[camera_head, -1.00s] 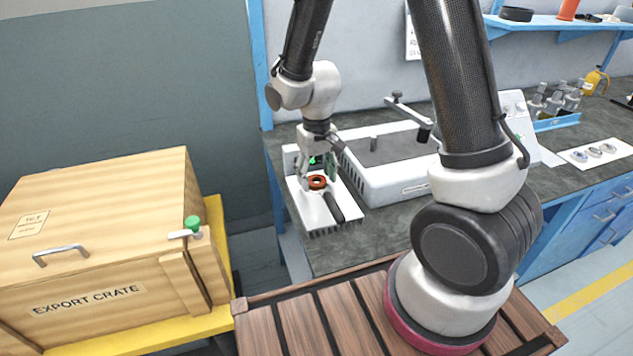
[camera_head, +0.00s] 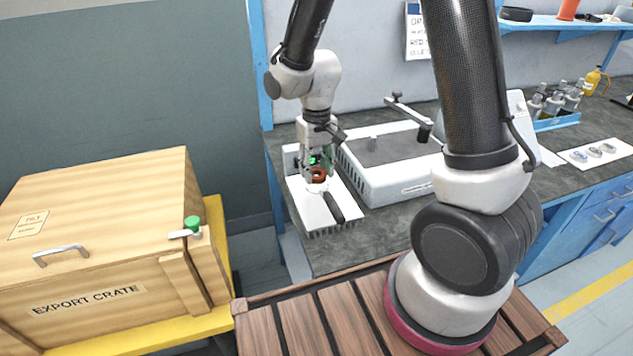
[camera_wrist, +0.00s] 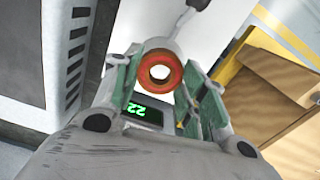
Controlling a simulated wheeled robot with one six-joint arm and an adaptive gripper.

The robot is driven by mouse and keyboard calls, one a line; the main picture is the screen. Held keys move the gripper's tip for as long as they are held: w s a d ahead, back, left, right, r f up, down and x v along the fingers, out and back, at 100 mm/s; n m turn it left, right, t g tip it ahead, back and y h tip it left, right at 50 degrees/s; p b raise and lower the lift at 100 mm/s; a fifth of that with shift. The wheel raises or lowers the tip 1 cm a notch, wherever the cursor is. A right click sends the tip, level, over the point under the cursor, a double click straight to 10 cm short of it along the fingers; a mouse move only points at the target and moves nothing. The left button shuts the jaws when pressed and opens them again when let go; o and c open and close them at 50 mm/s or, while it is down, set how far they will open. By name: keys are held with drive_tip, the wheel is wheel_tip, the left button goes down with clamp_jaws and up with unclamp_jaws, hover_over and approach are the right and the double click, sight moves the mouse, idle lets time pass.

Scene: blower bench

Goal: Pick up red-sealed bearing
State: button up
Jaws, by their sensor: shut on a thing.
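A white-grey machine (camera_head: 385,165) with a lever stands close right of the tray. A green-digit display (camera_wrist: 142,113) shows near the fingers. The wooden export crate (camera_head: 100,240) is at left. Bottles (camera_head: 560,100) and a white sheet with small rings (camera_head: 597,152) are farther right.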

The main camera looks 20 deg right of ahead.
drive_tip(key=shift+r, duration=2.9)
